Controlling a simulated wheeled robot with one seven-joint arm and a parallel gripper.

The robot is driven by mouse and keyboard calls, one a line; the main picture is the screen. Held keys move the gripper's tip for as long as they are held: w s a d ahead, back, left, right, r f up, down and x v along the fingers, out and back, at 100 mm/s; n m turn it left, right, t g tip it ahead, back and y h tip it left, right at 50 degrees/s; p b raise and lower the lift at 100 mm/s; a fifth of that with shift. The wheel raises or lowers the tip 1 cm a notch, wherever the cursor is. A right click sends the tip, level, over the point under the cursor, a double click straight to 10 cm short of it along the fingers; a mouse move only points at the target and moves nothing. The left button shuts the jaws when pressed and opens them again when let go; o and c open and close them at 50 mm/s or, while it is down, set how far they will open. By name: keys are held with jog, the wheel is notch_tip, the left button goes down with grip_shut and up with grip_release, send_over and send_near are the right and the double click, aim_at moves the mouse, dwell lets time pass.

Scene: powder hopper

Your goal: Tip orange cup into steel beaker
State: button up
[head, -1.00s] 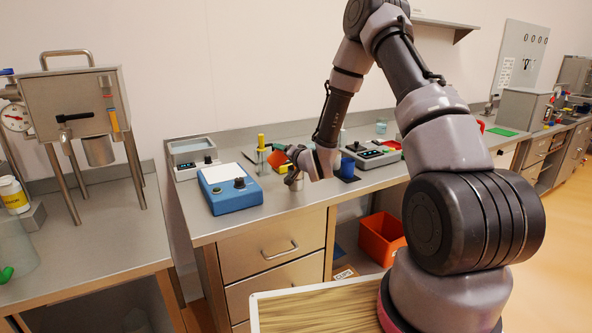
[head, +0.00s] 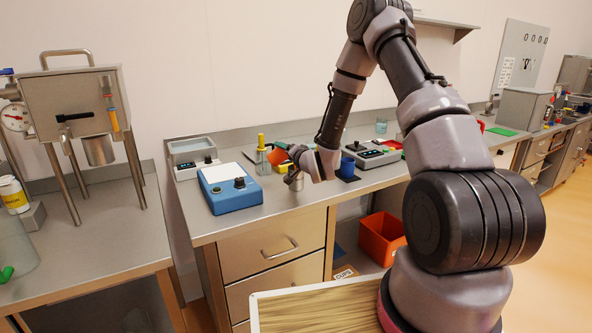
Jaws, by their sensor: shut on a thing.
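The inside of the cup and of the beaker cannot be seen.
A blue device (head: 230,188) sits left of the beaker. A glass vessel with a yellow top (head: 262,157) stands behind the cup. A blue cup (head: 347,167) and a scale (head: 372,154) are to the right. The bench front near the beaker is clear.

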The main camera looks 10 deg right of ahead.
jog(key=shift+d+r+m+t+y, duration=0.2)
jog(key=shift+m+t, duration=0.15)
jog(key=shift+m, duration=0.45)
jog(key=shift+d+r+m+t+y, duration=0.2)
jog(key=shift+m+t, duration=0.15)
jog(key=shift+m, duration=0.45)
dwell(1.2)
jog(key=shift+d+m+t, duration=0.3)
jog(key=shift+d+m, duration=0.2)
jog(key=shift+m, duration=0.2)
dwell(0.5)
jog(key=shift+s+d+r+m+t, duration=0.1)
jog(key=shift+d+m+t, duration=0.1)
jog(key=shift+m, duration=0.3)
jog(key=shift+d+r+m+t, duration=0.1)
jog(key=shift+m+t, duration=0.1)
jog(key=shift+m, duration=0.3)
dwell(0.6)
